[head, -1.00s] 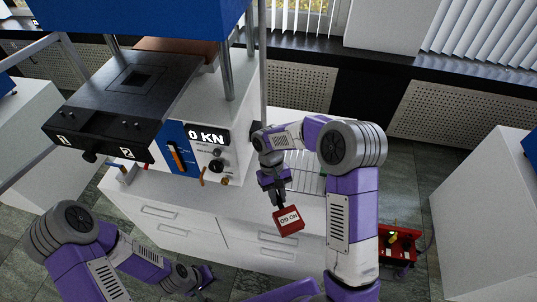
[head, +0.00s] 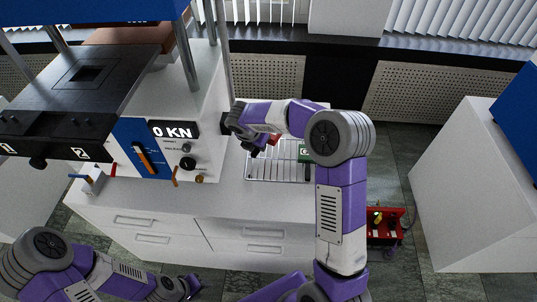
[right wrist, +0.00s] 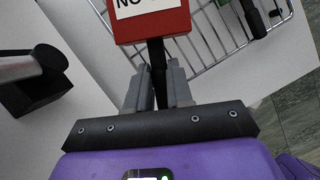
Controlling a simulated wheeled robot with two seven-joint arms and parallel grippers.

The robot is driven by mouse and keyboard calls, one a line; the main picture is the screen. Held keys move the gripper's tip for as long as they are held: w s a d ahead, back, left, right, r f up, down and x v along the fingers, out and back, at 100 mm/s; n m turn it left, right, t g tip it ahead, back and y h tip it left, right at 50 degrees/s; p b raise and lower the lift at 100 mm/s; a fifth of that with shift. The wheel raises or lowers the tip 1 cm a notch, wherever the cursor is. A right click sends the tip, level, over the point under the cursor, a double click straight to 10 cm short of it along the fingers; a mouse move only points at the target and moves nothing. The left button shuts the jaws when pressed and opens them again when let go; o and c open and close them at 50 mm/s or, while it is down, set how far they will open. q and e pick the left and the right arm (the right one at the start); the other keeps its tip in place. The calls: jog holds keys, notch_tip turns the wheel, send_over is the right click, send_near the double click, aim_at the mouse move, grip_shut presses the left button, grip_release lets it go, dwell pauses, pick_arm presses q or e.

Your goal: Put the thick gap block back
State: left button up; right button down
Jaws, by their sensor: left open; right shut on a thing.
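My right gripper (right wrist: 157,90) is shut on the dark stem of a red gap block (right wrist: 152,24) with a white label, of which "NO" shows. In the head view this gripper (head: 252,147) is at the left back part of a wire rack (head: 262,178), and only a bit of the red block (head: 275,139) shows behind my arm. The block is over or beside the rack; I cannot tell if it touches. A green block (head: 304,153) with a dark handle lies at the rack's right side. My left gripper (head: 190,287) is open and empty, low at the front.
A press with a "0 KN" display (head: 174,131), levers and knobs stands left of the rack on the white cabinet (head: 205,200). A small white box (head: 93,180) with coloured handles sits at the cabinet's left. A red crate (head: 385,224) is on the floor at right.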

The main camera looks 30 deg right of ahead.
aim_at(253, 154)
jog(key=shift+w+f, duration=0.1)
jog(key=shift+f, duration=0.05)
notch_tip(253, 154, down, 10)
jog(key=b, duration=0.3)
jog(key=shift+r, duration=0.3)
jog(key=c, duration=1)
grip_release()
jog(key=p+v, duration=0.3)
jog(key=v, duration=0.9)
jog(key=shift+d, duration=0.1)
